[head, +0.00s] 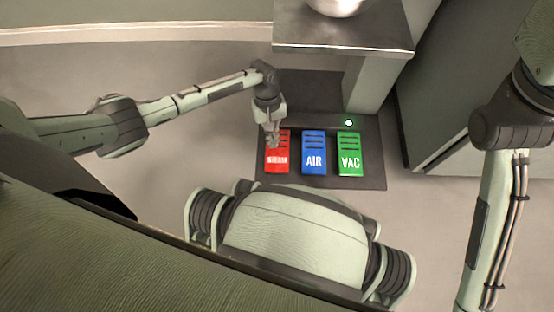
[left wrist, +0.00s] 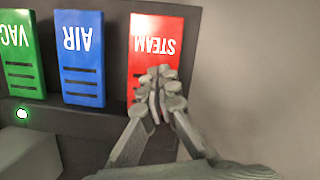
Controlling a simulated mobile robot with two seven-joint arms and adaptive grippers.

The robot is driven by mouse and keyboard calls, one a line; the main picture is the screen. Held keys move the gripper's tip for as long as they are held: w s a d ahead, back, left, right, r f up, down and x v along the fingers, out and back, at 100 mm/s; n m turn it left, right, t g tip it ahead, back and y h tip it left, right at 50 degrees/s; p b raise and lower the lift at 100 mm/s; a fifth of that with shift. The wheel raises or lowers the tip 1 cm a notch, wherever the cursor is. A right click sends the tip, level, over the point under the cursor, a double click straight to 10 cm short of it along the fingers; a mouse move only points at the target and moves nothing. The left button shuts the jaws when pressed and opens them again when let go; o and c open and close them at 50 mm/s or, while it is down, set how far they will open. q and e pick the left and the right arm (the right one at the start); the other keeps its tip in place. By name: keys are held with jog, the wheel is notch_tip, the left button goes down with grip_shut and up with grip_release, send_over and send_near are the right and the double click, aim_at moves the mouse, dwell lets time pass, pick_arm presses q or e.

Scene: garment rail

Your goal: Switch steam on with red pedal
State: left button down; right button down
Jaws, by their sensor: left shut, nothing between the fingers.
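The red pedal (head: 278,158) is the leftmost of three on a dark base plate on the floor in the head view. In the left wrist view the red pedal (left wrist: 154,38) reads STEAM, upside down. My left gripper (head: 272,139) is over the slotted end of the red pedal, with its fingers closed together and empty. In the left wrist view the fingertips (left wrist: 159,78) overlap the pedal's slots and partly cover the lettering's edge. I cannot tell whether they touch the pedal. My right gripper is out of view; only part of my right arm shows.
A blue AIR pedal (head: 314,155) and a green VAC pedal (head: 349,155) sit to the right on the base plate (head: 372,183). A green light (head: 348,123) glows behind the VAC pedal. A metal-topped stand (head: 345,38) rises behind. A dark cabinet (head: 440,100) stands at right.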

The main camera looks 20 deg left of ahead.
pick_arm(q)
jog(key=v, duration=0.8)
jog(key=shift+r, duration=0.15)
